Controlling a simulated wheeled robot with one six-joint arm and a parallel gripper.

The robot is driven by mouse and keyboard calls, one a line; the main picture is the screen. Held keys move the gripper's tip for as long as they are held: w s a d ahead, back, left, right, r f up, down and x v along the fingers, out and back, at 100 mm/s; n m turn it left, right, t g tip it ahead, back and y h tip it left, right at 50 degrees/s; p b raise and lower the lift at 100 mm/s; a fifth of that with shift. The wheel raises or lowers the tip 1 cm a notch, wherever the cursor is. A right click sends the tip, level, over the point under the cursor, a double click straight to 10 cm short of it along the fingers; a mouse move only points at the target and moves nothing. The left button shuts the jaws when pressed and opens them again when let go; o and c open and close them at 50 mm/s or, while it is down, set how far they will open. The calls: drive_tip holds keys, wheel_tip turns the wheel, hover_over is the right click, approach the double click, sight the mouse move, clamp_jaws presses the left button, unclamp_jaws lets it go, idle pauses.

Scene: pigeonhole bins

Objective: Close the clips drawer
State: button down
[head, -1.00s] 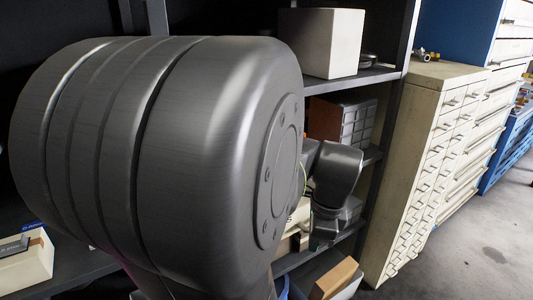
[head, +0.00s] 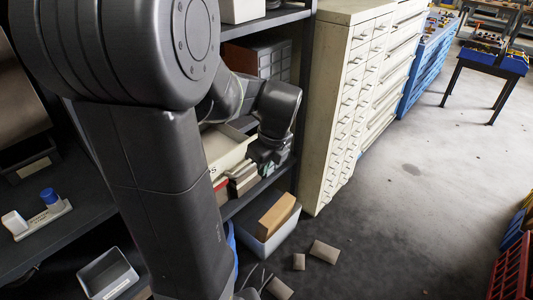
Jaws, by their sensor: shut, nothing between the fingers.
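A cream drawer (head: 224,146) sticks out of the middle shelf, partly hidden behind my arm. Only a final letter "S" of the lettering on its front shows, so I cannot read whether it says clips. My gripper (head: 264,154) is at the right of the drawer, pointing down, in front of the shelf. It is shut and holds nothing. Its fingertips are small and dark, and I cannot tell whether they touch the drawer.
Small boxes (head: 241,179) lie on the shelf below the gripper. A grey bin (head: 268,240) with a cardboard box stands on the floor, with loose packets (head: 325,252) nearby. A cream drawer cabinet (head: 332,110) stands to the right.

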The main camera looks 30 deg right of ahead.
drive_tip(key=shift+w+a+f, duration=0.3)
drive_tip(key=shift+w+f, duration=0.1)
drive_tip(key=shift+w, duration=0.25)
drive_tip(key=shift+w+a+f, duration=0.25)
drive_tip(key=shift+w+f, duration=0.1)
drive_tip(key=shift+w, duration=0.35)
drive_tip(key=shift+w+a+f, duration=0.3)
drive_tip(key=shift+w+f, duration=0.1)
drive_tip(key=shift+w, duration=0.25)
drive_tip(key=p, duration=0.4)
hover_over(225, 147)
drive_tip(key=s+a, duration=0.3)
drive_tip(key=s, duration=0.2)
drive_tip(key=shift+s+d, duration=0.15)
drive_tip(key=shift+d, duration=0.05)
